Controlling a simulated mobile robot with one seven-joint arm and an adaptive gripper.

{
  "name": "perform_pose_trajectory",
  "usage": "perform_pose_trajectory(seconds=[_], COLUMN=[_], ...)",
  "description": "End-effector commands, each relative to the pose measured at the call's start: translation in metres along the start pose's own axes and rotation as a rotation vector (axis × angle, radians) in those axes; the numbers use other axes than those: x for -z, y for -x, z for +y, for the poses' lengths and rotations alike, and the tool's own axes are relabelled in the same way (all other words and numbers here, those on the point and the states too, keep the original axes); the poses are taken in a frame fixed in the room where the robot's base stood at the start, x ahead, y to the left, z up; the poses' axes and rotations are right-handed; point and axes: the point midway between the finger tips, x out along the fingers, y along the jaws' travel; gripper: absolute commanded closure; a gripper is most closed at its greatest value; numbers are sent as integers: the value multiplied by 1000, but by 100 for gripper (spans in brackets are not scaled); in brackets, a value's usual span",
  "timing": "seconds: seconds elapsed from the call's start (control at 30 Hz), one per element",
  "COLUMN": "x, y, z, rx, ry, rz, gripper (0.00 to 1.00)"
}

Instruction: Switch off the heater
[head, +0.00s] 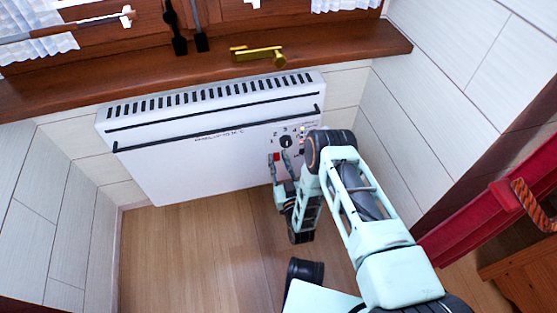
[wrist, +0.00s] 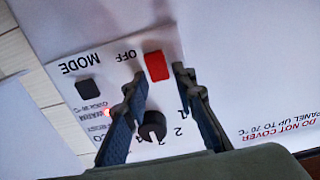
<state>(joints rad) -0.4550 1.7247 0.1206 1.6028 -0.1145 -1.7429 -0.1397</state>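The heater (head: 190,160) is a white wall panel with black top slots, mounted below the wooden sill. Its control plate is at the right end, partly hidden by my arm. A red switch (wrist: 156,66) sits beside the word OFF in the wrist view, and it also shows in the head view (head: 277,157). A black dial (wrist: 153,125) and a black MODE button (wrist: 87,87) are on the same plate. A small red light (wrist: 107,112) glows. My gripper (wrist: 158,80) is open and empty, its fingertips on either side of the red switch's near end; contact cannot be told.
A wooden window sill (head: 200,72) with a brass-coloured object (head: 258,53) runs above the heater. White plank walls stand left and right. The wooden floor (head: 190,250) is clear at left.

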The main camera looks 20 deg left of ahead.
Motion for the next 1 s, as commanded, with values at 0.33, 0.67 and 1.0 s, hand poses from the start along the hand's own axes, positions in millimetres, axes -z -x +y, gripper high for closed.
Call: perform_pose_trajectory(seconds=[0.33, 0.67, 1.0], x=[0, -6, -11], y=[0, 0, 0], z=[0, 0, 0], rx=[0, -1, -1], ry=[0, 0, -1], rz=[3, 145, 301], gripper=[100, 100, 100])
